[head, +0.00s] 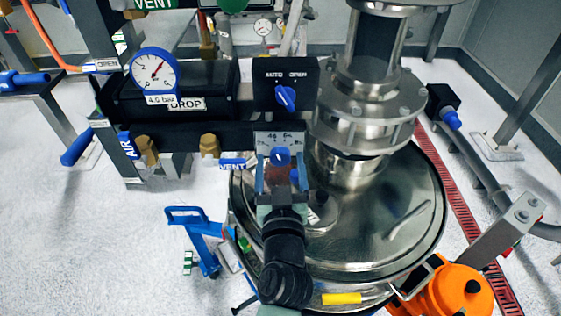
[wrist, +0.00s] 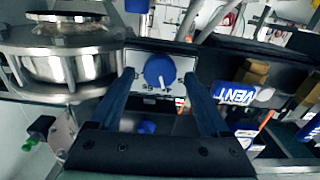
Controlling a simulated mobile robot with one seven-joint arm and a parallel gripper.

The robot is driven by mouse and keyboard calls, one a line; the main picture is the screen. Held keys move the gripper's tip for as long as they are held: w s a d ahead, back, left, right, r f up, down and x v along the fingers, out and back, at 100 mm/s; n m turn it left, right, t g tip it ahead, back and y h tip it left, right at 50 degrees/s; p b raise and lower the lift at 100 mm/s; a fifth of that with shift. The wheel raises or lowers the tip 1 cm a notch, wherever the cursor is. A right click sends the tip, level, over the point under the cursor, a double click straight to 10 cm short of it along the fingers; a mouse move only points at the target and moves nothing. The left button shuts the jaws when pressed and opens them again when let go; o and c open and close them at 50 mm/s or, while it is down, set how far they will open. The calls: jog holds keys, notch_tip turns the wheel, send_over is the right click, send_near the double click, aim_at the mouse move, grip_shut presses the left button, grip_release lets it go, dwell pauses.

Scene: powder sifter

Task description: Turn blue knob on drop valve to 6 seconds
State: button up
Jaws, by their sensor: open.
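The blue knob (head: 281,156) sits on a pale dial plate (head: 279,139) with time marks, below the black AUTO/OPEN box. The wrist view shows the knob (wrist: 159,70) face on, with a short white pointer line toward the bottom of that picture. I cannot tell exactly which mark it points at. My gripper (head: 281,172) is open, with one blue finger on each side of the knob. In the wrist view my gripper (wrist: 158,78) has a visible gap between each finger and the knob. Contact with the plate cannot be told.
A second blue knob (head: 285,97) is on the AUTO/OPEN box just above. The black DROP actuator (head: 175,90) with a pressure gauge (head: 153,73) is to the left. A steel flanged pipe (head: 365,120) stands close right, above the round vessel lid (head: 400,210). A VENT label (head: 232,163) is beside the dial.

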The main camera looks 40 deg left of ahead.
grip_shut()
dwell(0.3)
jog(key=shift+m, duration=0.3)
jog(key=m, duration=0.3)
jog(key=shift+d, duration=0.1)
jog(key=shift+w+m, duration=0.1)
jog(key=shift+m, duration=2)
jog(key=shift+f, duration=0.1)
grip_release()
